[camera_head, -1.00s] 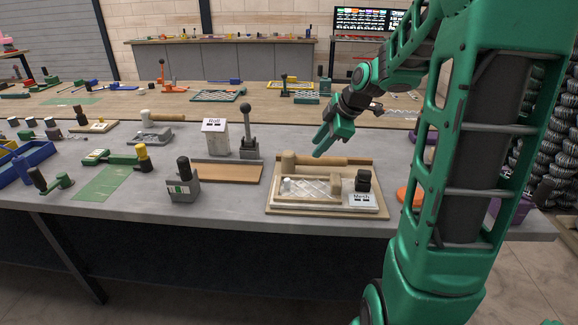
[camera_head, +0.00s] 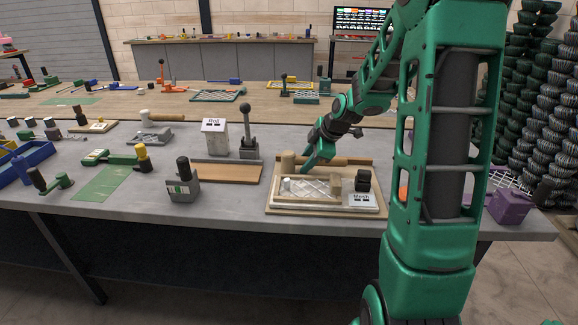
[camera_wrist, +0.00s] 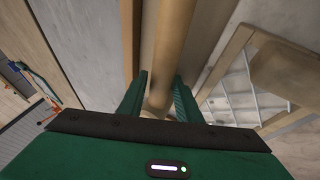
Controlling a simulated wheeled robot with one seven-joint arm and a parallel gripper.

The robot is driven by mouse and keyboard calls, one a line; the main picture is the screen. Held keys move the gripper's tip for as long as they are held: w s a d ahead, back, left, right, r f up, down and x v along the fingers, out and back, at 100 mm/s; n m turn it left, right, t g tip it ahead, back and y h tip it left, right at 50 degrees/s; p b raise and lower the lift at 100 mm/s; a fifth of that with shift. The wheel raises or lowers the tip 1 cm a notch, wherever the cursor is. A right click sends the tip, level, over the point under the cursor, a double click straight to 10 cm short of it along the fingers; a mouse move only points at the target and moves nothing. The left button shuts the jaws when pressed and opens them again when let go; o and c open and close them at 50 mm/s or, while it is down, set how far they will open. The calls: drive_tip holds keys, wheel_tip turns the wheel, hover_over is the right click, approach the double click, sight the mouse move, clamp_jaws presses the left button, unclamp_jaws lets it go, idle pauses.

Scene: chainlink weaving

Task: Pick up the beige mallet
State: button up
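In the wrist view my gripper (camera_wrist: 160,90) is open, one green finger on each side of the wood. Contact is hard to tell; the fingertips are partly hidden.
A grey lever tool (camera_head: 249,140) and "Roll" sign block (camera_head: 214,137) stand to the left. A purple block (camera_head: 510,206) is at right.

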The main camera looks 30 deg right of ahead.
sight(304, 159)
clamp_jaws()
drive_tip(key=shift+r, duration=0.1)
drive_tip(key=shift+r, duration=0.45)
drive_tip(key=r, duration=0.2)
drive_tip(key=a+r, duration=0.1)
drive_tip(key=shift+r, duration=0.4)
drive_tip(key=s+a+r, duration=0.2)
drive_tip(key=a+r, duration=0.4)
drive_tip(key=a, duration=0.4)
drive_tip(key=shift+s+a, duration=0.15)
drive_tip(key=shift+s, duration=0.25)
drive_tip(key=c, duration=0.7)
unclamp_jaws()
drive_tip(key=shift+r, duration=0.1)
clamp_jaws()
